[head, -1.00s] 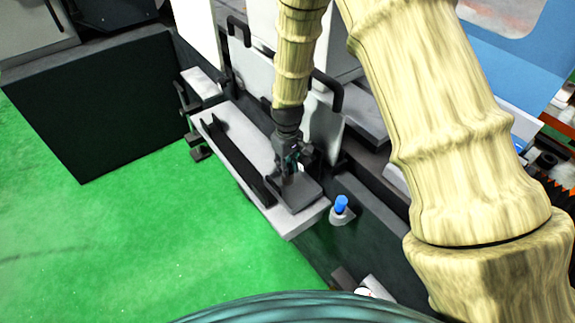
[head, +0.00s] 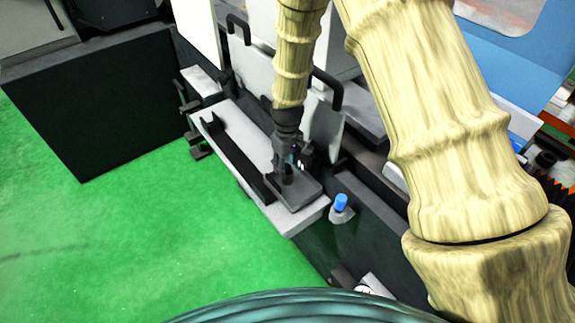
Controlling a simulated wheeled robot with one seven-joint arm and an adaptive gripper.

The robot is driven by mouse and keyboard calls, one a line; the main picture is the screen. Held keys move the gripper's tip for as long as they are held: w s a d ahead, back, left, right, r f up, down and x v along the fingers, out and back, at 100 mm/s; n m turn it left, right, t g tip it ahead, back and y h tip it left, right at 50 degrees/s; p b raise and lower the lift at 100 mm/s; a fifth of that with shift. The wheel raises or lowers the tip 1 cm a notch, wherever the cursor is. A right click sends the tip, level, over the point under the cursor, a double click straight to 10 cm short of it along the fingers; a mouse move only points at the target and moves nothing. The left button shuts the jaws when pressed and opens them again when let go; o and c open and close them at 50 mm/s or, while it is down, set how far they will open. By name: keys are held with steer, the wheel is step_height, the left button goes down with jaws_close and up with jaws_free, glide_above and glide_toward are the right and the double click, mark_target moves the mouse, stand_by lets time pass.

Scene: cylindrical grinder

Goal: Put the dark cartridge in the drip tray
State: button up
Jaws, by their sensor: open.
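My gripper (head: 297,168) points down over the near end of a light grey shelf on the machine front. It is open, though its fingers are small and partly merge with dark parts behind. The dark grey drip tray (head: 309,192) lies flat under it at that end of the shelf. A small dark upright piece, which looks like the dark cartridge (head: 287,176), stands at the tray, right by the fingertips. Whether the fingers touch it cannot be told. My gripper and wrist hide part of the tray's far side.
A long dark raised bar (head: 238,158) runs along the light grey shelf (head: 285,222). A blue button (head: 341,202) sticks up to the right of the tray. Upright grey panels with black handles (head: 328,90) stand close behind my gripper. The green floor (head: 120,240) at left is clear.

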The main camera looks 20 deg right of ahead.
step_height(320, 180, up, 12)
steer(key=b, duration=0.2)
steer(key=shift+b, duration=0.4)
stand_by(0.4)
